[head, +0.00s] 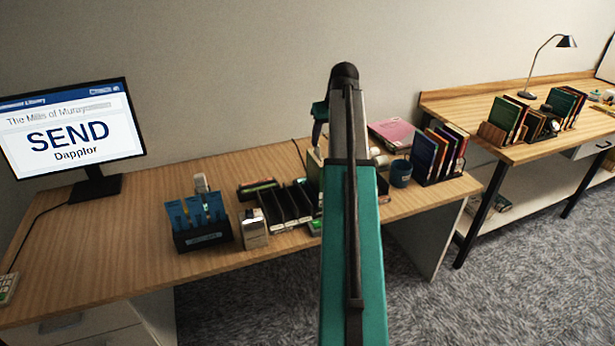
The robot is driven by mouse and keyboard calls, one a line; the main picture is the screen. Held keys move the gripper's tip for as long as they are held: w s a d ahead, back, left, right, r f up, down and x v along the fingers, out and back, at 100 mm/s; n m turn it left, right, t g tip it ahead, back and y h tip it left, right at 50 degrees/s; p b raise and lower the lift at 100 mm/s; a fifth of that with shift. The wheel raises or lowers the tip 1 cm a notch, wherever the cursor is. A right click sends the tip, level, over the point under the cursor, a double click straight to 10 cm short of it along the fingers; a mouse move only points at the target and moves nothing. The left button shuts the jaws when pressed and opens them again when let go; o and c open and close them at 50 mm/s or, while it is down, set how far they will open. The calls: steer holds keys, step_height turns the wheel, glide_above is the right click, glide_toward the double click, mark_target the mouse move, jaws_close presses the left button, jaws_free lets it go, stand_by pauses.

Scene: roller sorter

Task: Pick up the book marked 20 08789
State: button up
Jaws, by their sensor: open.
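No marking 20 08789 can be read on any book from here. Several upright books (437,153) in dark blue, green, red and purple stand in a dark rack at the right end of the near desk. A pink book or folder (392,131) lies flat behind them to the left. More upright books (507,117) stand on the far right desk, with another group (566,103) beside them. My gripper (316,143) is above the middle of the near desk, left of the upright books, and is partly hidden behind my teal arm. It is open; I see nothing held in it.
A monitor (70,128) showing "SEND Dapplor" stands at the left. A holder with blue sleeves (203,232), a small beige box (253,229), black slotted trays (288,205) and a blue mug (400,173) crowd the desk. The desk's front left (110,270) is clear.

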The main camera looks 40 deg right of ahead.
mark_target(318, 160)
steer(key=shift+w+d, duration=0.1)
steer(key=shift+w, duration=0.2)
steer(key=p+x, duration=0.2)
steer(key=x, duration=0.6)
steer(key=shift+w+f, duration=0.2)
steer(key=shift+f, duration=0.05)
stand_by(0.3)
steer(key=shift+f, duration=0.1)
steer(key=shift+p+x, duration=1.1)
steer(key=shift+x, duration=1.4)
steer(key=shift+w, duration=0.2)
